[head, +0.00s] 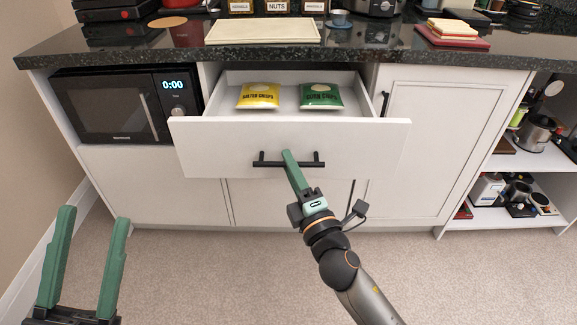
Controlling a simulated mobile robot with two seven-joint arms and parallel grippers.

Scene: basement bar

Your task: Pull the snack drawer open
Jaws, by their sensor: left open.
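The snack drawer (220,145) is a white drawer under the dark countertop, and it stands pulled well out from the cabinet. Inside lie a yellow chips bag (258,96) and a green chips bag (320,96). Its black bar handle (311,161) is on the front panel. My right gripper (288,155) is at the middle of this handle, its green fingers shut on it; one finger mostly hides the other. My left gripper (94,216) is open and empty at the lower left, above the carpet and away from the drawer.
A black microwave (110,108) sits in the cabinet left of the drawer. A closed white cabinet door (440,140) is to the right, with open shelves (535,155) holding appliances beyond it. A cream tray (262,31) lies on the countertop (350,52). The carpet in front is clear.

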